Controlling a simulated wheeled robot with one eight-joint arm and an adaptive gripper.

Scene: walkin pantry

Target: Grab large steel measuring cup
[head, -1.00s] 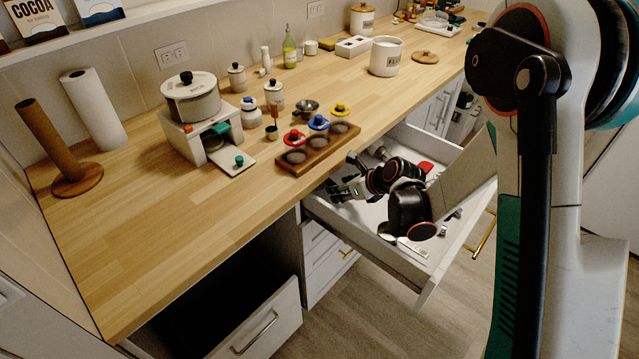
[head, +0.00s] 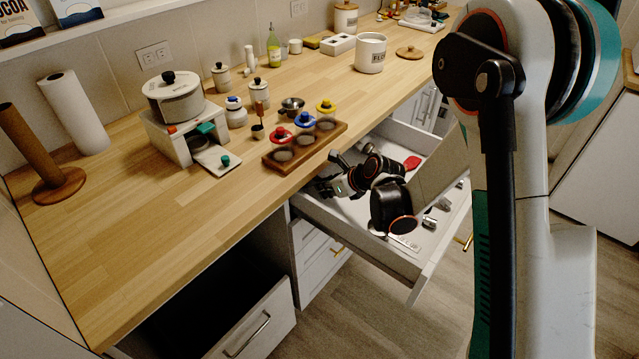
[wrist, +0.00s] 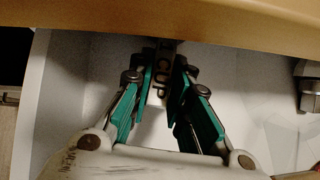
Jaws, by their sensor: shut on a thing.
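The measuring cup shows in the wrist view as a grey metal handle (wrist: 161,85) stamped "CUP". My gripper (wrist: 163,62), with teal finger pads, is shut on this handle, one finger on each side. The cup's bowl cannot be seen; the counter edge covers the top of the view. In the head view my gripper (head: 332,184) is low inside the open drawer (head: 415,272), close to the counter's front edge, and the cup cannot be made out.
The wooden counter (head: 150,235) overhangs the drawer's back part. A red item (head: 412,162) and several metal utensils (head: 432,219) lie elsewhere in the drawer. A wooden tray (head: 275,157) with coloured-knob pieces sits near the counter edge. Another drawer (head: 255,335) stands open at lower left.

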